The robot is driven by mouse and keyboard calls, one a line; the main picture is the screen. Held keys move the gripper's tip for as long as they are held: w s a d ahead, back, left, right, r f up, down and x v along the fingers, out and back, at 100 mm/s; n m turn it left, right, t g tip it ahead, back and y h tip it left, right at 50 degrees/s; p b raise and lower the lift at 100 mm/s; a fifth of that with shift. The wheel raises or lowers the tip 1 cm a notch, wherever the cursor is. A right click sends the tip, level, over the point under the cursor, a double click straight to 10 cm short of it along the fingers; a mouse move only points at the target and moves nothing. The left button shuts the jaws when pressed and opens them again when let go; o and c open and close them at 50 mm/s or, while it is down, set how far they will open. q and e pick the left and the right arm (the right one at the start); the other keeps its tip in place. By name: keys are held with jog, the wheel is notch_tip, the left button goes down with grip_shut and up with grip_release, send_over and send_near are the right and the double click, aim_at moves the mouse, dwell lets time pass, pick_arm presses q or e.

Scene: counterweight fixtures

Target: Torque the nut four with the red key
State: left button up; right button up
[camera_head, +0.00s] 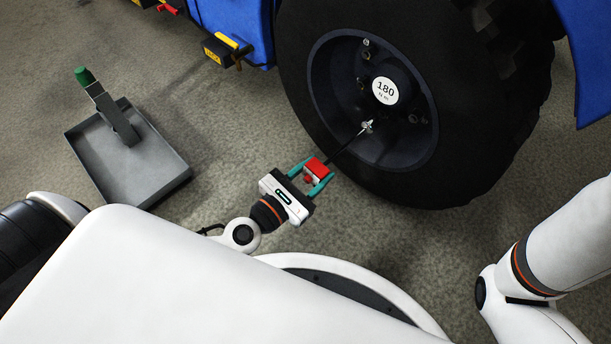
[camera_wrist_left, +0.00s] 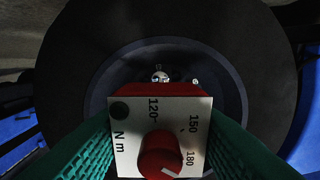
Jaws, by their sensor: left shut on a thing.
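My left gripper (camera_head: 312,177) is shut on the red key (camera_head: 318,167), a torque wrench with a red grip end and a thin dark shaft. The shaft reaches up right to a bright nut (camera_head: 367,127) at the lower left of the wheel hub; the tip seems to meet it. In the left wrist view, green fingers flank the key's white scale plate (camera_wrist_left: 130,153), marked 120, 150, 180 and N m, with a red knob (camera_wrist_left: 158,153). No nut numbers are legible. My right arm shows, but its gripper is out of view.
The large black tyre (camera_head: 310,100) stands upright beside a blue vehicle body (camera_head: 235,18). A yellow and black tool (camera_head: 227,47) hangs on that body. A grey tray (camera_head: 165,165) with a green-topped piece (camera_head: 84,77) lies on the floor at left.

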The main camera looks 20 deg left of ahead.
aim_at(330, 159)
pick_arm(q)
jog(key=shift+w+d+r, duration=0.15)
jog(key=shift+w+r, duration=0.05)
jog(key=shift+w, duration=0.35)
jog(key=shift+f, duration=0.15)
jog(key=shift+p+x, duration=0.6)
jog(key=shift+x, duration=1.15)
dwell(0.5)
jog(key=m+p, duration=0.2)
jog(key=m, duration=0.1)
jog(key=shift+m, duration=0.3)
jog(key=shift+m+p, duration=0.45)
jog(key=shift+m, duration=1.25)
